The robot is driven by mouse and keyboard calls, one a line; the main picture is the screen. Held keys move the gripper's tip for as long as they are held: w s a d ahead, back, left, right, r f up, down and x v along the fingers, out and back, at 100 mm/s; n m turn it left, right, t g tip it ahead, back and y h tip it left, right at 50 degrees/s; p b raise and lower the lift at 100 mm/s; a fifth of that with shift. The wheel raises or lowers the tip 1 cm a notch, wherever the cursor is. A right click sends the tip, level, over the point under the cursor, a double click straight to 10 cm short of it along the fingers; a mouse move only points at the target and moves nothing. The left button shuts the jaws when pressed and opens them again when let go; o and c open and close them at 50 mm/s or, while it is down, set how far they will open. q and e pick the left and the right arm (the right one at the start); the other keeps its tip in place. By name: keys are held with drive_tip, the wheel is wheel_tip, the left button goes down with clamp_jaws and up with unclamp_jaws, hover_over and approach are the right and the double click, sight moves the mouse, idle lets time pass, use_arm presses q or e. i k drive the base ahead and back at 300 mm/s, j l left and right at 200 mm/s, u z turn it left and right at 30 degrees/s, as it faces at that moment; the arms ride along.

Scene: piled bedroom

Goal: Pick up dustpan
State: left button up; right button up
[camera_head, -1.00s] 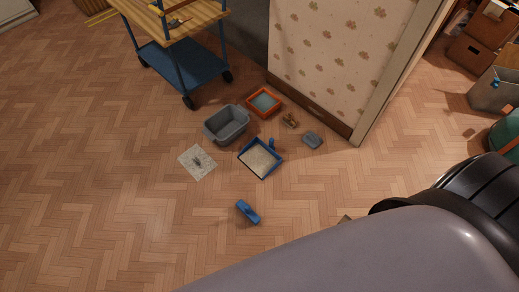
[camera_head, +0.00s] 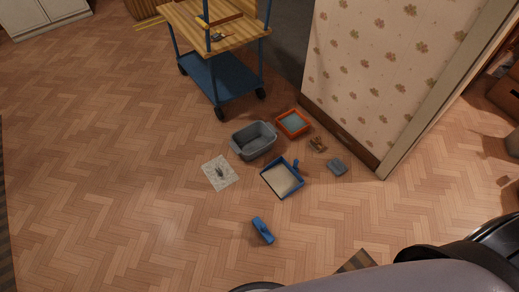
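A blue dustpan (camera_head: 282,179) lies on the wooden floor in the head view, near the corner of the papered wall. Its pan has a pale, whitish inside, and its short blue handle points to the upper right. A small blue object (camera_head: 263,230), perhaps a hand brush, lies on the floor below it. Part of my own body fills the lower right of the view, well apart from the dustpan. Neither of my grippers is in view.
A grey tub (camera_head: 254,141), an orange-rimmed tray (camera_head: 293,123), a small brown item (camera_head: 317,145) and a grey block (camera_head: 337,167) lie around the dustpan. A pale sheet (camera_head: 220,173) lies to its left. A wheeled cart (camera_head: 224,78) stands behind. The left floor is clear.

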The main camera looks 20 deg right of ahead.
sight(284, 179)
drive_tip(key=l+u, duration=0.45)
drive_tip(key=i+l+u, duration=0.1)
drive_tip(key=l+u, duration=0.35)
